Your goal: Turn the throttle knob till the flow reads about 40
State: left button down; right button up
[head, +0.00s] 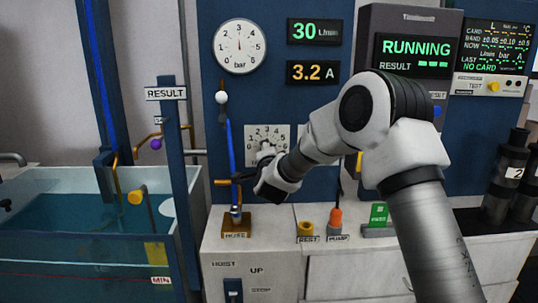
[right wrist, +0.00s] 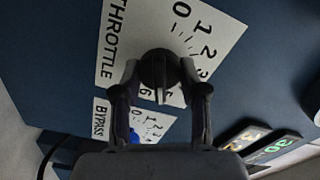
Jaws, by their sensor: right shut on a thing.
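The throttle knob (right wrist: 159,68) is black and round, on a white THROTTLE scale plate (right wrist: 118,45). The plate also shows in the head view (head: 283,133), partly hidden by my arm. My right gripper (right wrist: 162,82) has a finger on each side of the knob and is shut on it. In the head view my right gripper (head: 266,165) reaches the plate from below right. The knob's ridge points down in the wrist view, near the 5 and 6; the exact mark is unclear. The green flow display (head: 315,31) reads 30 L/min. My left gripper is not in view.
A BYPASS plate (right wrist: 102,125) with a blue knob sits beside the throttle plate. A pressure gauge (head: 239,46) and a 3.2 A display (head: 314,72) are above. A RUNNING screen (head: 417,47) is to the right. A water tank (head: 60,220) stands left.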

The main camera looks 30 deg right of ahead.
dwell(0.3)
jog(key=o, duration=1.1)
jog(key=v, duration=1.2)
jog(key=shift+f, duration=0.1)
